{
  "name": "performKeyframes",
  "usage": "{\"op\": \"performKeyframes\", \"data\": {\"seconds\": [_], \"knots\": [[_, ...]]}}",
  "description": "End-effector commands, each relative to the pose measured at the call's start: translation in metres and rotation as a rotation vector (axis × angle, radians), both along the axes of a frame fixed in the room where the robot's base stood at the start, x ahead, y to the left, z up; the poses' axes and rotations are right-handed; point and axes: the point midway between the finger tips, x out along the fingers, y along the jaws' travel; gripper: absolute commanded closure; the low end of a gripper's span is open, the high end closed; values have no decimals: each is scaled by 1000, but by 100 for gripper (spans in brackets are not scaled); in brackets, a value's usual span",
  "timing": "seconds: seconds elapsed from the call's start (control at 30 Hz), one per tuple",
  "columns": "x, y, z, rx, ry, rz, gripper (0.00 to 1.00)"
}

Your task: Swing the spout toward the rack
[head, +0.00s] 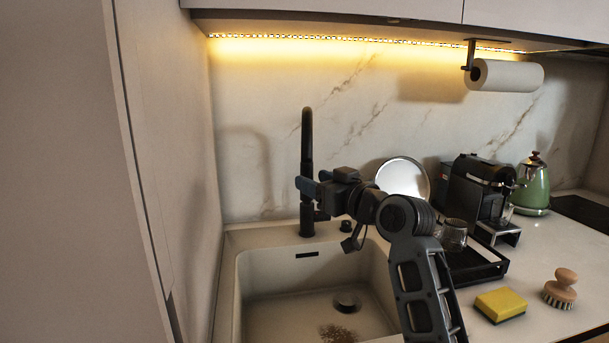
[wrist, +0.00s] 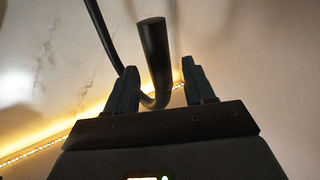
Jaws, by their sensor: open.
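The black spout (head: 307,135) rises from the faucet base at the back of the sink in the head view. In the wrist view the spout (wrist: 156,55) stands between the two open fingers, with clear gaps on both sides. My gripper (head: 308,187) is at the spout's height, its blue fingers open around it; it also shows in the wrist view (wrist: 160,85). I cannot tell if a finger touches the spout. The dark rack (head: 480,268) lies on the counter right of the sink, with a white plate (head: 403,178) and a glass (head: 454,235) there. My arm hides part of it.
The sink basin (head: 262,287) is below my arm. A coffee machine (head: 472,190), a green kettle (head: 534,188), a yellow sponge (head: 501,305) and a brush (head: 561,288) are on the right. A paper towel roll (head: 508,76) hangs above. A tall panel (head: 165,150) bounds the left.

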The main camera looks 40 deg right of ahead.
Motion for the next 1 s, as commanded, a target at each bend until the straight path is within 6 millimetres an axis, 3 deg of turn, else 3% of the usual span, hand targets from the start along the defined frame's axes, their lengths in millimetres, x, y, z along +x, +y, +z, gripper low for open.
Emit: {"op": "performKeyframes", "data": {"seconds": [0.23,0.6,1.0], "knots": [[31,-4,1,-1,1,0,47],[37,-5,0,-1,0,0,47],[37,-5,-1,0,0,-1,84]]}}
